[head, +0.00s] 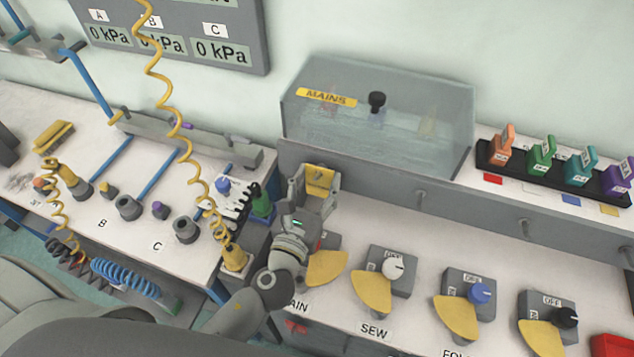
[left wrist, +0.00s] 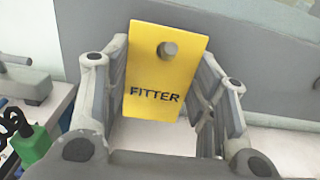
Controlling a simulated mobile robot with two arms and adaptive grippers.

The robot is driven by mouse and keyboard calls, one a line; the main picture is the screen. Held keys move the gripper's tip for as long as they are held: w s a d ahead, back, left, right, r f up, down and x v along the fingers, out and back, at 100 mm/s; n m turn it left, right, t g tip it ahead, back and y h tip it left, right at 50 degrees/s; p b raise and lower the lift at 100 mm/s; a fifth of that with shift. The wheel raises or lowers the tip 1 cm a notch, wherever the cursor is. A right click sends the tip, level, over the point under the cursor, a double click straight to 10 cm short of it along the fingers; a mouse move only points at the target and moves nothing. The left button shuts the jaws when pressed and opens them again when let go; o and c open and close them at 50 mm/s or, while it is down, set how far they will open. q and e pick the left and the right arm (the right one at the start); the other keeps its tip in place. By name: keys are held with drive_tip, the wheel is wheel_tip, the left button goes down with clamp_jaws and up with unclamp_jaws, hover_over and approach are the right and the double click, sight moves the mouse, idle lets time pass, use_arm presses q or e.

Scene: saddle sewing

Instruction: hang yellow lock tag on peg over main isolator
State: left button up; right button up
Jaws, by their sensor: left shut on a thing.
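The yellow lock tag (head: 320,181) is held upright in my left gripper (head: 316,190) at the grey ledge front, above the main isolator. The left wrist view shows the tag (left wrist: 152,105) between the two fingers, with FITTER printed on it. A round grey peg end (left wrist: 167,49) shows at the tag's top hole; I cannot tell how far it passes through. The main isolator is largely hidden behind my left arm; its yellow fan-shaped flap (head: 327,268) and part of its MAIN label (head: 298,305) show. My right gripper is out of view.
Other pegs (head: 420,197) stick out of the ledge front to the right, over the SEW isolator (head: 391,269) and its neighbours. A clear MAINS cover (head: 375,120) stands above. Coloured tags (head: 541,156) stand in a black rack (head: 493,159). A coiled yellow hose (head: 184,130) hangs at left.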

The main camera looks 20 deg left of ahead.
use_arm(q)
drive_tip(key=o, duration=1)
drive_tip(key=shift+c, duration=0.2)
drive_tip(key=s, duration=1.2)
drive_tip(key=shift+a, duration=0.2)
